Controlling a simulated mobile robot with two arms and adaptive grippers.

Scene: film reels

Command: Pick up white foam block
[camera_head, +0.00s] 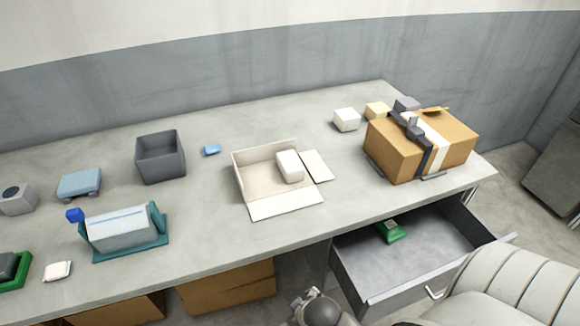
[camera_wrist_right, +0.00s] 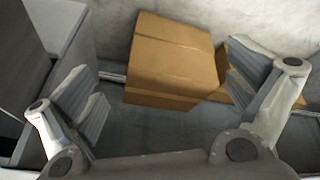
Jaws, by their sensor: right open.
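One white block (camera_head: 290,166) sits inside a shallow open white box (camera_head: 280,209) at the middle of the table, against its right side. Another white block (camera_head: 346,119) stands on the table to the left of the brown carton. I cannot tell which of them is foam. My right gripper (camera_wrist_right: 165,88) is open with nothing between its fingers. In the right wrist view it points towards a brown box (camera_wrist_right: 172,60) on a grey surface, and no white block shows there. My left gripper is not in view.
A strapped brown carton (camera_head: 425,145) stands at the table's right end. Below it a drawer (camera_head: 420,262) is open with a green item (camera_head: 391,231) inside. A grey bin (camera_head: 160,157) and teal holder (camera_head: 125,232) are left. A pale chair (camera_head: 500,285) is front right.

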